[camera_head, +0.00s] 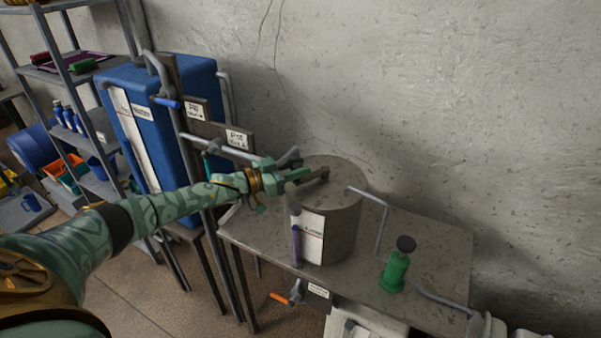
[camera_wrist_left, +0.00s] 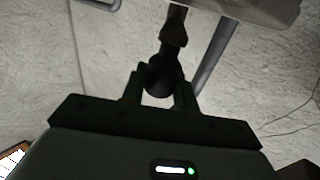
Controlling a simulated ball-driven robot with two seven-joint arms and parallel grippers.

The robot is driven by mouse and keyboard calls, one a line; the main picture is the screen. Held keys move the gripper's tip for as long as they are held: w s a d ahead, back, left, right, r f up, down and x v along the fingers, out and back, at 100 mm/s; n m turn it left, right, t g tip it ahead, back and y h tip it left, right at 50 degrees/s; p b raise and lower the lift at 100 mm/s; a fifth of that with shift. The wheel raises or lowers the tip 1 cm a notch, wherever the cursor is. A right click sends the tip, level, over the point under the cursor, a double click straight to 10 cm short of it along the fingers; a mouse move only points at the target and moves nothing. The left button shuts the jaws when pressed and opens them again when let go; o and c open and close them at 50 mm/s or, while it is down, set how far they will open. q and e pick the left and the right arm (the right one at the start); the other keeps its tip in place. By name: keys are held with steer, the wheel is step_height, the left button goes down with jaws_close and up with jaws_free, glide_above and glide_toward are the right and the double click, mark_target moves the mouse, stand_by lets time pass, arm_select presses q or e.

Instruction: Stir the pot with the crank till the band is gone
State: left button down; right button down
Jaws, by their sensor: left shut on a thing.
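The pot (camera_head: 345,222) is a grey lidded cylinder standing on a table. The crank (camera_head: 316,184) lies across its lid. My left gripper (camera_head: 296,166) reaches in from the left over the lid's near-left edge and is shut on the crank's end. In the left wrist view the crank's dark round knob (camera_wrist_left: 163,76) sits between the fingers of the left gripper (camera_wrist_left: 159,92). A narrow upright tube (camera_head: 296,244) on the pot's front shows purple, beside a white label with a red line. I cannot make out a separate band in it. My right gripper is not in view.
A grey pipe (camera_head: 381,228) runs from the pot past a green pump-like bottle (camera_head: 394,272) on the table (camera_head: 440,250). A blue tank (camera_head: 190,125) with pipes stands left. An orange-handled valve (camera_head: 281,298) hangs at the table's front. Shelves stand far left.

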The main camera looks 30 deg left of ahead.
arm_select(q)
steer(key=shift+w+a, duration=0.15)
steer(key=shift+a, duration=0.15)
steer(key=c, duration=1.1)
jaws_free()
steer(key=shift+w, duration=0.1)
steer(key=b+v, duration=0.1)
steer(key=v, duration=1.5)
steer(key=shift+b, duration=0.4)
steer(key=shift+f, duration=0.15)
